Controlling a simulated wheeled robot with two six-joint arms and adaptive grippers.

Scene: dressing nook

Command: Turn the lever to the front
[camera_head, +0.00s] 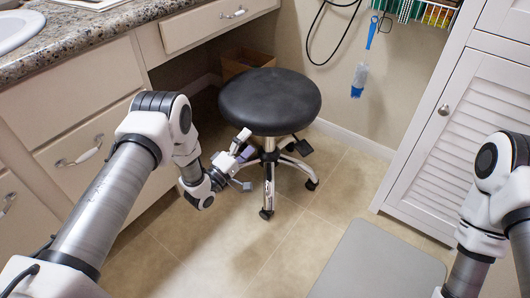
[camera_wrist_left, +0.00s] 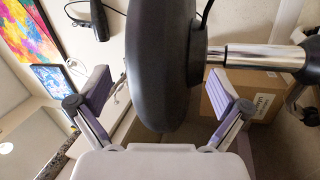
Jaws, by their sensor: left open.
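The black round stool (camera_head: 270,100) stands on a chrome post with a castor base; it also shows in the left wrist view (camera_wrist_left: 165,60), seat edge-on, with the post to its right. My left gripper (camera_head: 243,166) is open and empty at the stool's front left, below seat height. In its wrist view the fingers (camera_wrist_left: 159,92) are spread, with the seat beyond. My right gripper is out of view.
A drawer cabinet (camera_head: 85,100) with a granite counter stands left. A cardboard box (camera_head: 246,62) sits behind the stool. A white louvred cabinet (camera_head: 462,140) stands right. A grey mat (camera_head: 375,265) lies on the floor; the tiles before the stool are clear.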

